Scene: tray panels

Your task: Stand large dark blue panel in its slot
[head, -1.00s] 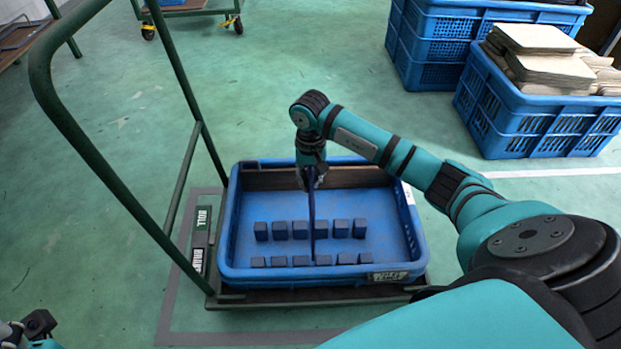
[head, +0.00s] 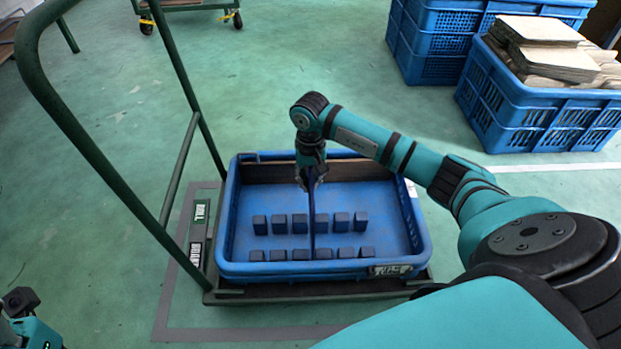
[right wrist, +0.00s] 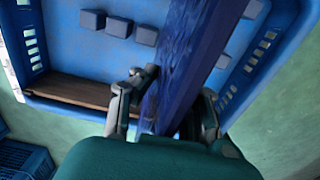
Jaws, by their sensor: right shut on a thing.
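The large dark blue panel (head: 312,222) is seen nearly edge-on in the head view, upright inside the blue tray (head: 425,232). Its lower end is among two rows of small dark blocks (head: 300,224) on the tray floor. I cannot tell whether it sits in a slot between them. My right gripper (head: 312,183) is shut on the panel's upper part. In the right wrist view the panel (right wrist: 195,60) runs up from between the fingers. My left gripper (head: 20,300) shows only partly at the lower left corner, and its fingers are unclear.
The tray rests on a cart with a green handle frame (head: 185,170) on its left. A blue crate (head: 540,118) with flat brown boards (head: 545,50) stands at the upper right, beside stacked blue crates (head: 430,45).

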